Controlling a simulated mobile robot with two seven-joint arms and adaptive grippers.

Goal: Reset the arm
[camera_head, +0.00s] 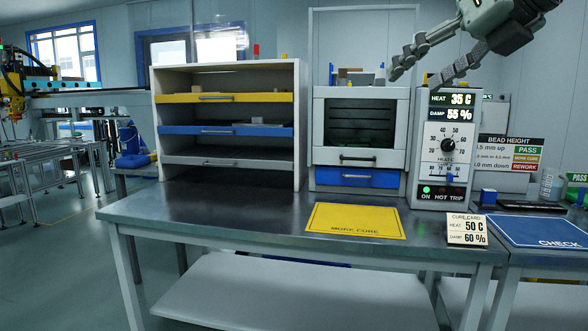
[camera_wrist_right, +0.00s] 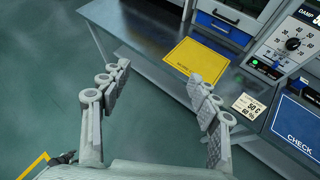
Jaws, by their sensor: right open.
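My right gripper (camera_head: 432,72) is raised at the top right of the head view, in front of the upper part of the cabinet and the control box. Its two fingers are spread apart and nothing is between them. In the right wrist view the open fingers (camera_wrist_right: 158,105) frame the floor and the table's front edge. My left gripper is in neither view.

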